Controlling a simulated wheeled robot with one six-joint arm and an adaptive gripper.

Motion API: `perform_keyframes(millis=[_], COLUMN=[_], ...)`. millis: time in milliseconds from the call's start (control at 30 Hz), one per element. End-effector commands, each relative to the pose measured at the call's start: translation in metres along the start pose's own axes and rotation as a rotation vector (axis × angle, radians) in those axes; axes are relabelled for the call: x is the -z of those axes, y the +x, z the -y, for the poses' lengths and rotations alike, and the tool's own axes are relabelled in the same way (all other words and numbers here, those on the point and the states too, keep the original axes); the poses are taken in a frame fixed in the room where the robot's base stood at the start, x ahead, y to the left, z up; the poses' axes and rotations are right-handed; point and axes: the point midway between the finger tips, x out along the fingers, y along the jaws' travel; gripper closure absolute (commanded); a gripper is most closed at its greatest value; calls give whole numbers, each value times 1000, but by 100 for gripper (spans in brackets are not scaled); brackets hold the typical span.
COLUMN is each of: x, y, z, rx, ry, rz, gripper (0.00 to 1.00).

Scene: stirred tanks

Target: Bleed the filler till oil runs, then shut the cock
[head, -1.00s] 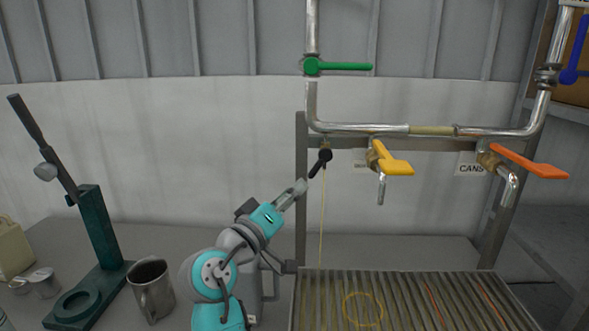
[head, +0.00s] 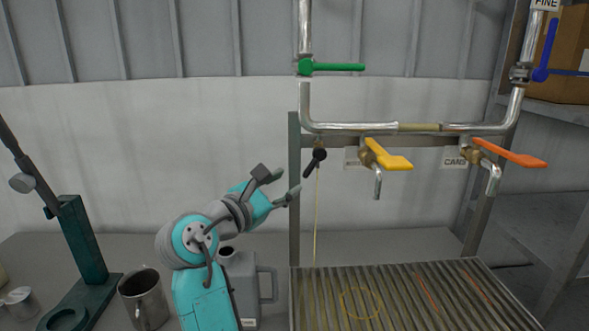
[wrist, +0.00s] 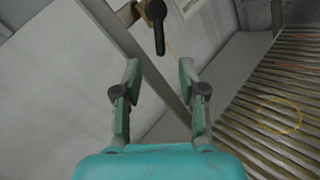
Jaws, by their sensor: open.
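The small bleed cock with a black lever (head: 315,163) hangs below the pipe beside the left post. Its lever slants down to the left. A thin pale yellow line of oil (head: 317,215) runs straight down from it to the slatted drain tray (head: 400,290). My gripper (head: 279,186) is open and empty, to the lower left of the lever and apart from it. In the wrist view the black lever (wrist: 157,28) is beyond the open fingertips (wrist: 159,78), roughly centred between them. The yellow line shows faintly just right of the lever.
Valves with green (head: 335,67), yellow (head: 390,156), orange (head: 515,154) and blue (head: 546,50) handles sit on the pipework. A grey jug (head: 245,285) stands behind my arm. A metal mug (head: 143,300) and a dark green press (head: 80,240) stand left.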

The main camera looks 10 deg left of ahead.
Motion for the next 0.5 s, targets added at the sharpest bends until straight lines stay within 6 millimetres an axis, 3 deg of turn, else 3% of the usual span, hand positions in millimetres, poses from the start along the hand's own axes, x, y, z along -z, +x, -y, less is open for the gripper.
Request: perform_keyframes(millis=[267, 500], x=[-3, -3], y=[15, 54], z=[3, 4], rx=[13, 14], ry=[-69, -69], rz=[0, 0], gripper=[59, 59])
